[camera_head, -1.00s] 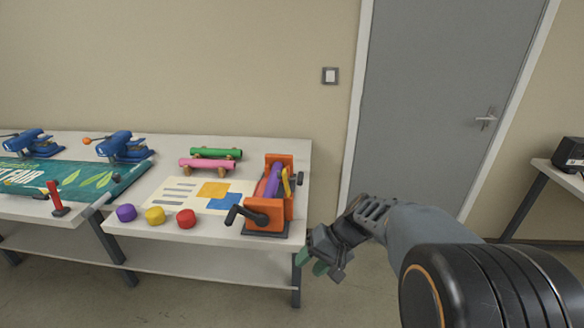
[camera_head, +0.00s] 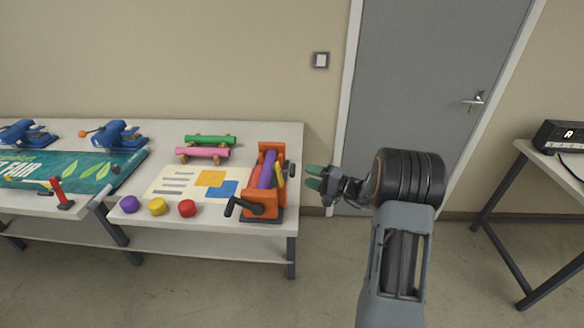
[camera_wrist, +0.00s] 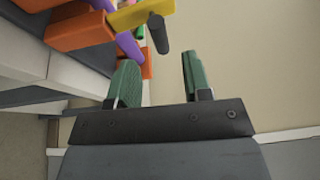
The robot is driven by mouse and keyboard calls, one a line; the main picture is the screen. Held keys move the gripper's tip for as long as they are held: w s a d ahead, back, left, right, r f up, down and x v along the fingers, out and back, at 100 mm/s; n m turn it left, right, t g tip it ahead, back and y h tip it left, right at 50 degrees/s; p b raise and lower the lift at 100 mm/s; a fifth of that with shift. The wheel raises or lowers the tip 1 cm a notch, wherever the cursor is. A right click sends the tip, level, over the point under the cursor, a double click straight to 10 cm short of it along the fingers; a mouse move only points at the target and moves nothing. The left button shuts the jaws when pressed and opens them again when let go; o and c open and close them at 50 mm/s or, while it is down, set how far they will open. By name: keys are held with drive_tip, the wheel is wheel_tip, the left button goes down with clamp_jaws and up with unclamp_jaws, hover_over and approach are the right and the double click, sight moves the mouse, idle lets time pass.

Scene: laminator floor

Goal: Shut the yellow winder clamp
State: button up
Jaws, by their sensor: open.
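The orange winder (camera_head: 262,203) stands at the right end of the white table, with a purple roll and a black crank. Its yellow clamp (camera_head: 280,171) sits on the winder's right side. In the wrist view the yellow clamp (camera_wrist: 141,14) reaches out past the orange frame (camera_wrist: 78,32) and ends in a dark handle (camera_wrist: 158,34). My gripper (camera_head: 313,177) is just right of the winder, its green fingers pointing left toward it. In the wrist view my gripper (camera_wrist: 158,78) is open and empty, with the dark handle beyond the fingertips, apart from them.
Purple, yellow and red knobs (camera_head: 187,208) line the table's front edge. A green roll (camera_head: 210,139) and a pink roll (camera_head: 203,152) lie behind a printed sheet (camera_head: 177,182). A grey door (camera_head: 425,90) is behind my arm. Open floor lies between this table and the right-hand one (camera_head: 558,165).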

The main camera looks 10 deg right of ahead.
sight(292, 168)
drive_tip(key=shift+p+x, duration=0.7)
drive_tip(key=shift+x, duration=2.8)
drive_tip(key=shift+c, duration=0.2)
clamp_jaws()
